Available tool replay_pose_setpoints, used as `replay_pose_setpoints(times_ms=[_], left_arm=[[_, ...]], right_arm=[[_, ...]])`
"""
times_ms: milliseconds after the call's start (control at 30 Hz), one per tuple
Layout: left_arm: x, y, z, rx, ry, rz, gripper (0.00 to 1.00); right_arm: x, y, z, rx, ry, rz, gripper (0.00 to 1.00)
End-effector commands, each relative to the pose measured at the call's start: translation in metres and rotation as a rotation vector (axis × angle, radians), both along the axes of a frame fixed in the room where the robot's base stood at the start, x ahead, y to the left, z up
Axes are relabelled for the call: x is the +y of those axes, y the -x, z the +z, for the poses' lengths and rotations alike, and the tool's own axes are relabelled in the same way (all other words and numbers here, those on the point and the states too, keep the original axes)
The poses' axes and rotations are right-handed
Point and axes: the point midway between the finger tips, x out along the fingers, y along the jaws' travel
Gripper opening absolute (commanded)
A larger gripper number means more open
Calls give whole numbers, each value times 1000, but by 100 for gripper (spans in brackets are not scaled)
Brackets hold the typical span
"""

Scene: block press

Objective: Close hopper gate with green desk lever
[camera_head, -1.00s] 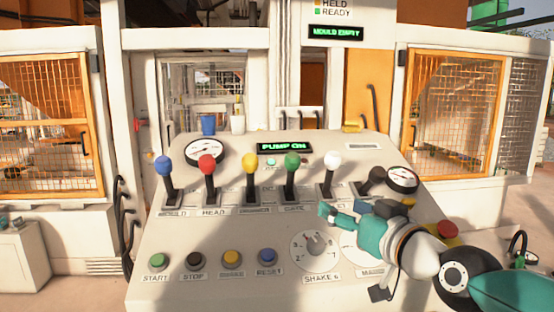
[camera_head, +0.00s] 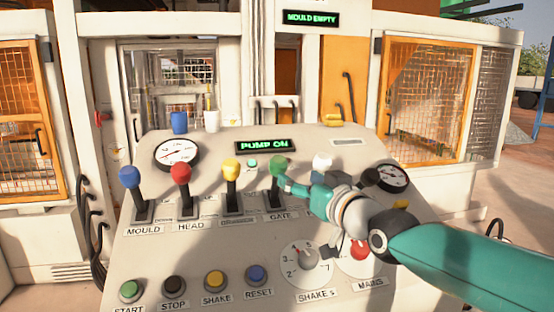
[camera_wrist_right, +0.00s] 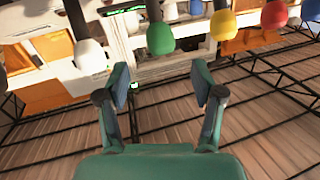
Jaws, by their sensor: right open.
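The green-knobbed lever (camera_head: 278,168) stands on the desk above the GATE label (camera_head: 281,216), with its knob up. My right gripper (camera_head: 284,186) comes in from the right with its fingertips close beside the green lever, just below its knob. In the right wrist view the fingers (camera_wrist_right: 163,88) are spread apart with nothing between them, and the green knob (camera_wrist_right: 160,39) lies beyond the tips. I cannot tell whether a finger touches the lever. My left gripper is not in view.
A yellow-knobbed lever (camera_head: 232,170) stands left of the green one, then red (camera_head: 181,174) and blue (camera_head: 129,177) levers. A white-knobbed lever (camera_head: 322,166) stands right, partly behind my right arm. A red mains knob (camera_head: 359,250) lies below the arm.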

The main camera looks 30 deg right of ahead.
Motion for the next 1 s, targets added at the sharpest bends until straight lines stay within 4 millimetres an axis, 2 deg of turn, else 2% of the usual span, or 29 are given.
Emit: replay_pose_setpoints(times_ms=[33,200,433,633,933,1000], left_arm=[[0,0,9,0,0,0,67],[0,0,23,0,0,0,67],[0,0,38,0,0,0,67],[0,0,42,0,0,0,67],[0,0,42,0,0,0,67],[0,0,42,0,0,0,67]], right_arm=[[1,-13,3,3,0,1,67],[2,-50,3,3,0,3,67],[2,-87,2,1,2,4,67],[2,-101,1,-1,1,4,67],[3,-102,0,-2,1,4,67],[3,-102,0,-2,1,4,55]])
